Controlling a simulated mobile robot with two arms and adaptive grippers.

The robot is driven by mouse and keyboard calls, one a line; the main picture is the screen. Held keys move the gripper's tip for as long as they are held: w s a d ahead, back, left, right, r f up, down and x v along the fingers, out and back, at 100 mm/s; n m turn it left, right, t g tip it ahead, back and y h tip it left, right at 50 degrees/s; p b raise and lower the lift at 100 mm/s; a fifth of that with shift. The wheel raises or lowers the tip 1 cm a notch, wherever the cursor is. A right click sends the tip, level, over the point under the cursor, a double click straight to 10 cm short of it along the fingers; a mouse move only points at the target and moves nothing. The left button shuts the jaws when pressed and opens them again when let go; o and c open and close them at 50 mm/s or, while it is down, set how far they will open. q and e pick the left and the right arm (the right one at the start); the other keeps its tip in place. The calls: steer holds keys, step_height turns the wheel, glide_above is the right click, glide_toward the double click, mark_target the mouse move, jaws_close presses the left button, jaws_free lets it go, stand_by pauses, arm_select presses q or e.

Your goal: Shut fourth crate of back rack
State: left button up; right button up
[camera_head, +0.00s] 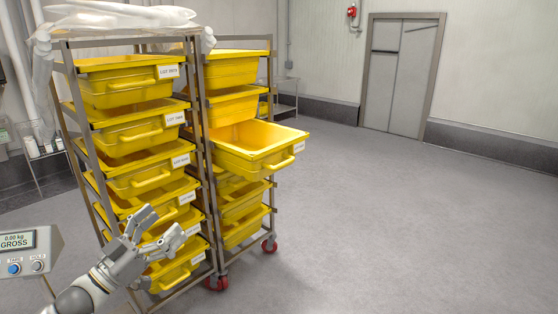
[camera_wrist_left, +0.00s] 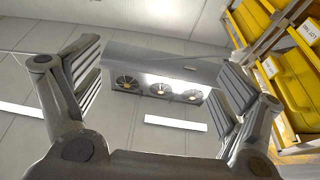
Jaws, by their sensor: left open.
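The back rack (camera_head: 204,120) stands behind the front rack and holds a column of yellow crates. One yellow crate (camera_head: 258,160), third from the top as seen, sticks out well to the right of the others, its open inside showing and a white label at its front. The crates above and below it sit in the rack. My left gripper (camera_head: 162,226) is open and empty, in front of the lower crates of the front rack, apart from the pulled-out crate. Its open fingers also show in the left wrist view (camera_wrist_left: 160,85). My right gripper is out of view.
The front rack (camera_head: 85,130) with labelled yellow crates (camera_head: 130,135) stands close beside my left arm. A scale display (camera_head: 18,241) is at the lower left. Grey floor (camera_head: 400,220) is clear to the right, up to a door (camera_head: 402,75). The wrist view shows a ceiling fan unit (camera_wrist_left: 160,75).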

arm_select(q)
steer(key=shift+s+r, duration=0.1)
steer(key=shift+r, duration=0.2)
